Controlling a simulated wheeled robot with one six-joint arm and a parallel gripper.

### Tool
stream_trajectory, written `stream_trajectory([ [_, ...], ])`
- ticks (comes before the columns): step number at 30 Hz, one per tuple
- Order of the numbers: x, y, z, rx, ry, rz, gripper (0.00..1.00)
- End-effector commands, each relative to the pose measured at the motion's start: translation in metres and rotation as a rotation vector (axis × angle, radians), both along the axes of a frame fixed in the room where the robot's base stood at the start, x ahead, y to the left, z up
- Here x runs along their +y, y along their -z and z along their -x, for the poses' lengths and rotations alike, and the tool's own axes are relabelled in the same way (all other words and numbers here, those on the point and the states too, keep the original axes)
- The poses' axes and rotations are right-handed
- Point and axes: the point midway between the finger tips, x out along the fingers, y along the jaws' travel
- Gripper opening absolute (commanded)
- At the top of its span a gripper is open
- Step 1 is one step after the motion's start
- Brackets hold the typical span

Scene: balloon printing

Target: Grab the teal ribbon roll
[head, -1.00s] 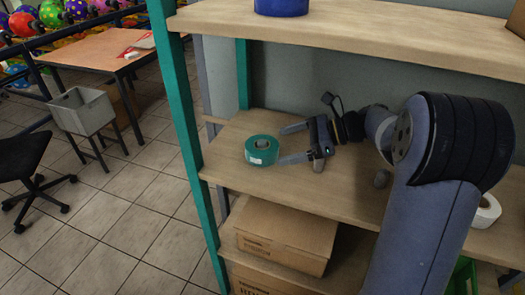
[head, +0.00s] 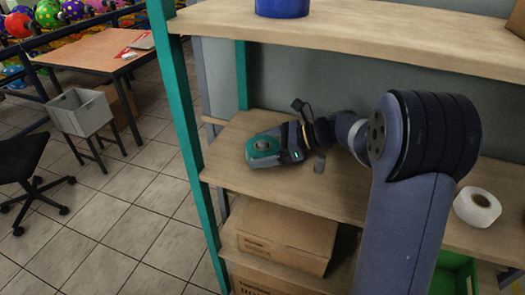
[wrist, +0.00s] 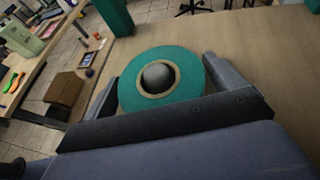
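The teal ribbon roll (head: 262,147) lies flat on the middle shelf (head: 228,178), near its left end. In the wrist view the teal ribbon roll (wrist: 128,92) sits between the two fingers, with its round core facing up. My gripper (head: 268,148) is level with the roll and has one finger on each side of it. In the wrist view my gripper (wrist: 160,85) is spread wide around the roll. The right finger looks very near the roll's edge; I cannot tell whether it touches. The left finger shows a small gap.
A blue container (head: 282,8) stands on the shelf above. Cardboard boxes (head: 287,238) sit on the shelf below. The teal shelf post (head: 181,130) rises close to the roll's left.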

Motion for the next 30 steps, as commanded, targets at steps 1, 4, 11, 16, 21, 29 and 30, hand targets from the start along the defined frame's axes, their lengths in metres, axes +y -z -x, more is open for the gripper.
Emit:
stream_trajectory([
  [1, 0.0, 0.0, 0.0, 0.0, 0.0, 0.0, 0.86],
  [4, 0.0, 0.0, 0.0, 0.0, 0.0, 0.0, 0.78],
  [11, 0.0, 0.0, 0.0, -0.001, 0.0, 0.0, 0.59],
  [16, 0.0, -0.001, 0.0, -0.001, 0.0, 0.0, 0.53],
  [21, 0.0, -0.004, 0.0, -0.002, 0.0, 0.0, 0.53],
  [29, 0.0, -0.048, 0.0, -0.008, 0.0, 0.0, 0.53],
  [30, 0.0, -0.056, 0.0, -0.007, -0.001, 0.0, 0.53],
])
